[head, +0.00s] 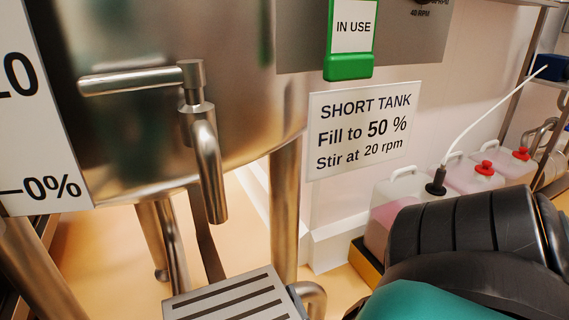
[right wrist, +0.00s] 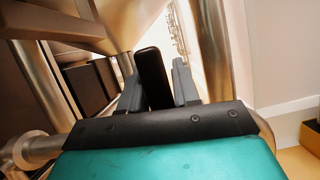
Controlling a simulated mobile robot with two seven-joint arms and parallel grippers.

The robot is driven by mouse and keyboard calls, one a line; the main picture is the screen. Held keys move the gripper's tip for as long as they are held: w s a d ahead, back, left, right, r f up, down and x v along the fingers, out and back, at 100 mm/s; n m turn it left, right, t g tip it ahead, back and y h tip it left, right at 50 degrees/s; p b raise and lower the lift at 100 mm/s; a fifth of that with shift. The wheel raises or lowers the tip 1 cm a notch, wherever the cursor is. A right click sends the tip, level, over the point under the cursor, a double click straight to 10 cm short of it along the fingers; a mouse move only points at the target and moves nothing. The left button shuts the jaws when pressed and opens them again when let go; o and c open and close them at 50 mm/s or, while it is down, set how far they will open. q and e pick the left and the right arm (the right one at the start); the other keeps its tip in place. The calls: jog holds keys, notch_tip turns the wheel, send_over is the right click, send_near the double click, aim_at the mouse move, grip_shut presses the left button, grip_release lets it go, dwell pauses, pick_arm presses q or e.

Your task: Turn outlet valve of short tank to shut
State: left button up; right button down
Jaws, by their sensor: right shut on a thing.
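The short tank (head: 120,40) is a big steel vessel at the upper left of the head view. Its outlet valve (head: 196,108) has a steel lever (head: 130,80) pointing left, roughly level, across the downward spout (head: 208,175). No gripper touches the lever in the head view. My right gripper (right wrist: 155,85) shows in the right wrist view, its two grey fingers on either side of a black, round-ended bar (right wrist: 152,78). I cannot tell what the bar belongs to. My right arm fills the lower right of the head view; its fingers are hidden there. My left gripper is not in view.
A SHORT TANK sign (head: 365,125) hangs beside the tank, under a green IN USE tag (head: 349,68). A slotted grey box (head: 235,298) stands below the spout. White jugs (head: 470,176) stand at the right. A tank leg (head: 285,210) stands right of the valve.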

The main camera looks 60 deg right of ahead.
jog(key=shift+s+d+h, duration=0.3)
jog(key=shift+s+d, duration=0.1)
jog(key=shift+d, duration=0.2)
jog(key=c, duration=1)
grip_release()
jog(key=shift+s+d+m, duration=0.1)
jog(key=shift+m, duration=0.2)
jog(key=shift+o, duration=0.2)
